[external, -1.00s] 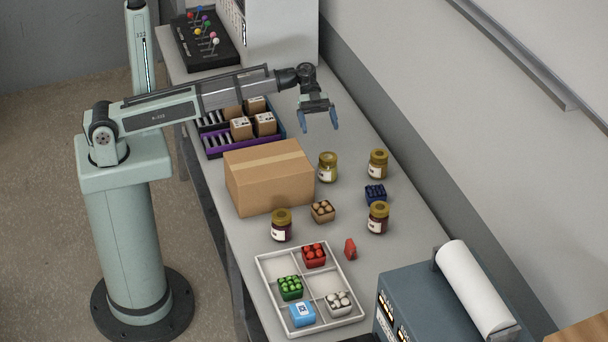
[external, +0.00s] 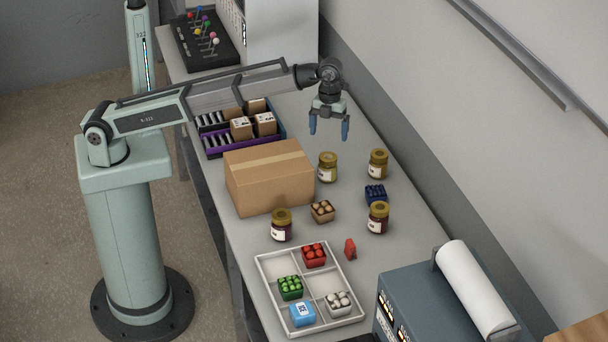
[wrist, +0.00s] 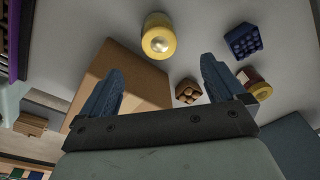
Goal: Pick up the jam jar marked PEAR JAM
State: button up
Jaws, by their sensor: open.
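Several jam jars with gold lids stand upright on the bench, their labels too small to read. A pale yellowish jar (external: 327,167) stands at the right rear corner of the cardboard box. An amber-brown jar (external: 378,164) is to its right. Two dark red jars stand nearer the front, one at left (external: 281,225) and one at right (external: 377,218). My gripper (external: 329,130) is open and empty, pointing down above the bench behind the pale jar. In the wrist view, the pale jar (wrist: 158,37) lies beyond the fingers (wrist: 162,85), and a dark red jar (wrist: 256,87) is at right.
The closed cardboard box (external: 268,178) is a tall obstacle left of the pale jar. Small crates of brown (external: 322,212) and blue (external: 375,194) items stand among the jars. A white divided tray (external: 262,262) and a red piece (external: 350,249) lie in front. A purple-edged rack (external: 230,150) is behind the box.

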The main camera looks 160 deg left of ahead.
aim_at(328, 156)
jog(key=shift+g, duration=0.5)
jog(key=f, duration=1.2)
jog(key=shift+w+d+f, duration=0.15)
jog(key=shift+w, duration=0.2)
jog(key=shift+c, duration=0.5)
jog(key=c, duration=1.4)
